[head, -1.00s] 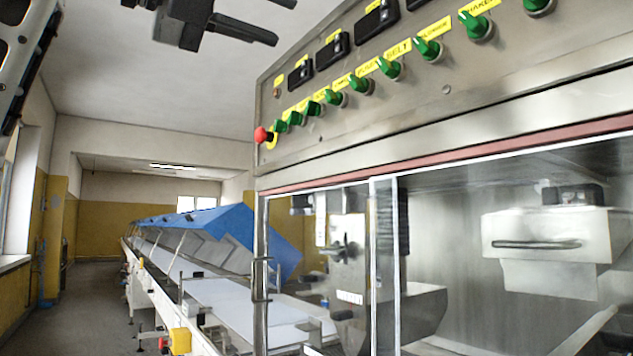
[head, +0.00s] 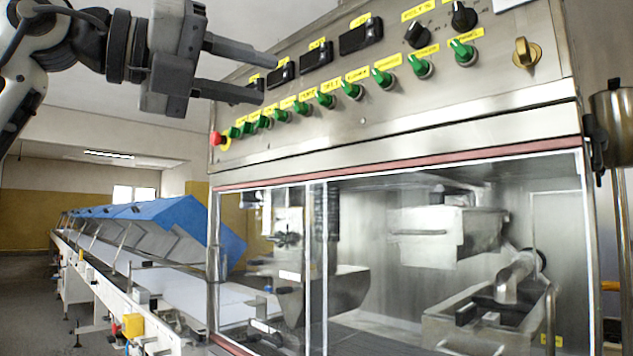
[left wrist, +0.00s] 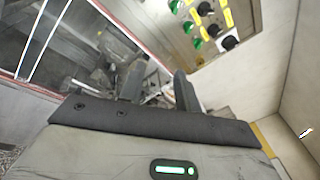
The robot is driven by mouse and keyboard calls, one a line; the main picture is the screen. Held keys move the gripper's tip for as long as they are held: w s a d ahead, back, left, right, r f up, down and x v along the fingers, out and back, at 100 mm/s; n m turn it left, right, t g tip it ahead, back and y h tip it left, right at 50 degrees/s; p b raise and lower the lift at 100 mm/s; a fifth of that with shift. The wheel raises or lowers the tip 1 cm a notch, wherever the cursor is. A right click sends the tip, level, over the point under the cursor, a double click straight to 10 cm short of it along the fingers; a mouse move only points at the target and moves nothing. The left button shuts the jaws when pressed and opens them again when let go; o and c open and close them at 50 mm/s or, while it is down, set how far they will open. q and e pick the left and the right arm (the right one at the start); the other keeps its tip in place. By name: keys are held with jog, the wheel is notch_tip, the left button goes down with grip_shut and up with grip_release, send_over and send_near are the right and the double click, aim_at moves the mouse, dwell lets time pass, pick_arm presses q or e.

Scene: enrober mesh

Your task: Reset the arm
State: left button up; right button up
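My left gripper (head: 268,78) comes in from the upper left of the head view. Its two dark fingers are spread apart with nothing between them. In this view its tips overlap the left part of the steel control panel (head: 490,92); I cannot tell whether they touch it. In the left wrist view the fingers (left wrist: 158,88) also stand apart and empty, with the panel knobs at the upper right. My right gripper is not in view.
The panel carries green knobs (head: 383,78), black knobs (head: 463,16) and a red button (head: 215,138). Below it is a glazed cabinet (head: 319,270) with machine parts inside. A long conveyor (head: 125,262) with blue covers (head: 200,222) runs back at left. A metal cylinder (head: 613,125) stands at right.

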pick_arm(q)
jog(key=w+d+f+n+g+h+p, duration=0.15)
jog(key=f+h, duration=0.25)
jog(key=f, duration=0.5)
jog(key=w+d+f+n+g+h, duration=0.2)
jog(key=w+d+f+g+h, duration=0.1)
jog(key=f, duration=0.6)
jog(key=w+a+f+n+t+y, duration=0.1)
jog(key=a+f+n+t+y, duration=0.3)
jog(key=f+n+t, duration=0.6)
jog(key=w+a+f+n+t+y, duration=0.15)
jog(key=f+n+t+y, duration=0.4)
jog(key=f+n, duration=0.75)
jog(key=s+a+f+n+g+y+p, duration=0.1)
jog(key=s+a+f+n+y, duration=0.2)
jog(key=f, duration=0.6)
jog(key=s+a+f+n+g+y+p, duration=0.15)
jog(key=s+f+n+y, duration=0.3)
jog(key=f, duration=0.45)
jog(key=s+f+n+g+y, duration=0.1)
jog(key=s+f+n+g, duration=0.3)
jog(key=s+f, duration=0.9)
jog(key=s+g, duration=0.2)
jog(key=g, duration=0.1)
jog(key=shift+a+f+y, duration=0.2)
jog(key=shift+f+y, duration=0.15)
jog(key=shift+y, duration=0.05)
